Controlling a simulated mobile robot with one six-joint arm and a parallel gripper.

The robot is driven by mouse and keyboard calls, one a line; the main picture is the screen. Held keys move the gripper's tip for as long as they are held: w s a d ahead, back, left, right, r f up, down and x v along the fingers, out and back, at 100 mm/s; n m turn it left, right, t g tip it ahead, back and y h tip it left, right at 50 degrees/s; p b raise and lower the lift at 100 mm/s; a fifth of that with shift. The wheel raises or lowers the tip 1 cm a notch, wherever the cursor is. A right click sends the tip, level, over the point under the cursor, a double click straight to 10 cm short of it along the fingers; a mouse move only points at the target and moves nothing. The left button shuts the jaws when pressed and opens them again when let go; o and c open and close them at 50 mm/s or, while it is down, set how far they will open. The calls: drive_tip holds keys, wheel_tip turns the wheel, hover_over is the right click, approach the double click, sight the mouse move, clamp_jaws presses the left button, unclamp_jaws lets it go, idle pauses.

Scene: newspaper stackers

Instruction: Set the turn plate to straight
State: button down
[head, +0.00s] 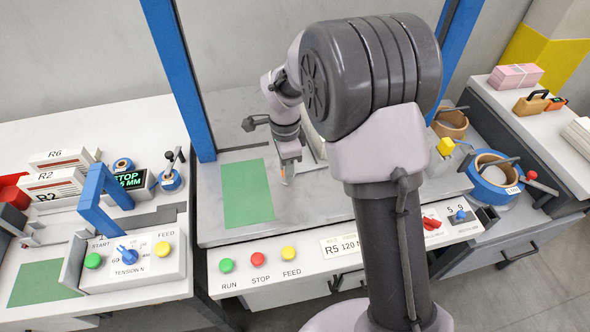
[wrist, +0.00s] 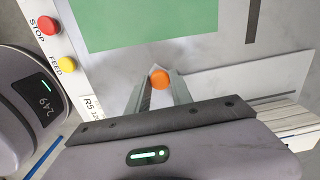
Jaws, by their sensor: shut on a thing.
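My gripper (wrist: 160,84) reaches down over the grey table top. Its two fingers are shut on a round orange knob (wrist: 160,79), seen from above between the fingertips. In the head view the gripper (head: 287,172) is right beside the green mat's right edge, with a little orange (head: 284,171) showing at its tips. A pale pointed edge shows just beyond the knob in the wrist view. I cannot tell clearly whether it is the turn plate; the fingers hide most of what is under the knob.
The green mat (head: 247,193) lies left of my gripper. White paper (wrist: 247,83) and a stack of sheets (wrist: 290,125) lie to the right. The front panel has a green RUN button (head: 226,265), a red STOP button (head: 257,260) and a yellow FEED button (head: 288,254). Blue posts rise behind.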

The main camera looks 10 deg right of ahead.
drive_tip(key=shift+w+a+m, duration=0.5)
drive_tip(key=shift+w+a, duration=0.05)
drive_tip(key=shift+r, duration=0.1)
drive_tip(key=c, duration=1.1)
unclamp_jaws()
drive_tip(key=shift+w+a, duration=0.1)
drive_tip(key=shift+c, duration=0.2)
wheel_tip(320, 180, up, 17)
drive_tip(key=p, duration=0.7)
drive_tip(key=shift+r, duration=0.15)
